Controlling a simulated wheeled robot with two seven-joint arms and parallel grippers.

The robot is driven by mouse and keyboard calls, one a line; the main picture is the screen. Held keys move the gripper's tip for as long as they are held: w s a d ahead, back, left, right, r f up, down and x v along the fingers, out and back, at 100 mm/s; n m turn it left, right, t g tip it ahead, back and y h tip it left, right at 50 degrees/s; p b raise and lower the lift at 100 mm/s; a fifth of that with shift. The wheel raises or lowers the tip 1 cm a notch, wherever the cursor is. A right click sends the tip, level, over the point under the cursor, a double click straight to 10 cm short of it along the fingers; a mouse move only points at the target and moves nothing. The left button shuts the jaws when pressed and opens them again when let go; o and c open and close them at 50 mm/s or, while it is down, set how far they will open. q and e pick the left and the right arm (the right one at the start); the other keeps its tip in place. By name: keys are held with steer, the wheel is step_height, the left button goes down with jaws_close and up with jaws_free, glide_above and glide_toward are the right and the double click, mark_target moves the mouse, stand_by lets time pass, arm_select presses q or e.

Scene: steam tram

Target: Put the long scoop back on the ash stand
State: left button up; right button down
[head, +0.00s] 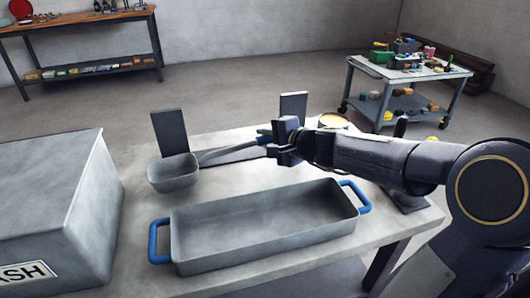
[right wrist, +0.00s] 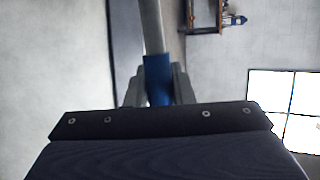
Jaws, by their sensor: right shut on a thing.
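The long scoop has a grey metal bowl (head: 174,175) and a thin grey handle (head: 222,152) running right to my right gripper (head: 277,145). My right gripper is shut on the handle's blue grip, which also shows in the right wrist view (right wrist: 158,78) between the fingers. The ash stand has two dark upright plates, a left one (head: 170,132) and a right one (head: 293,106), with a dark strip between them. The scoop is in front of or over this strip; I cannot tell whether it touches. My left gripper is not in view.
A grey pan with blue handles (head: 262,262) lies on the table (head: 135,200) in front of the scoop. A large grey box marked ASH (head: 45,200) stands at left. A tool cart (head: 408,75) and a workbench (head: 80,73) stand farther back.

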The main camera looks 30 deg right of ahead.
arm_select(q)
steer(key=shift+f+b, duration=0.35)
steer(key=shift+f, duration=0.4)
arm_select(e)
steer(key=shift+f, duration=1.15)
steer(key=shift+f+b, duration=0.2)
steer(key=shift+b, duration=0.1)
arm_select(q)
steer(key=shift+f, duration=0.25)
arm_select(e)
steer(key=c, duration=1.3)
jaws_free()
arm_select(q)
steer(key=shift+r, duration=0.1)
arm_select(e)
steer(key=shift+o, duration=0.2)
steer(key=shift+r, duration=0.1)
steer(key=shift+r+p, duration=0.25)
steer(key=shift+p, duration=0.25)
arm_select(q)
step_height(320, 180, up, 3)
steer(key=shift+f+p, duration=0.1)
steer(key=shift+p, duration=0.95)
arm_select(e)
steer(key=v, duration=1.2)
steer(key=shift+f, duration=0.25)
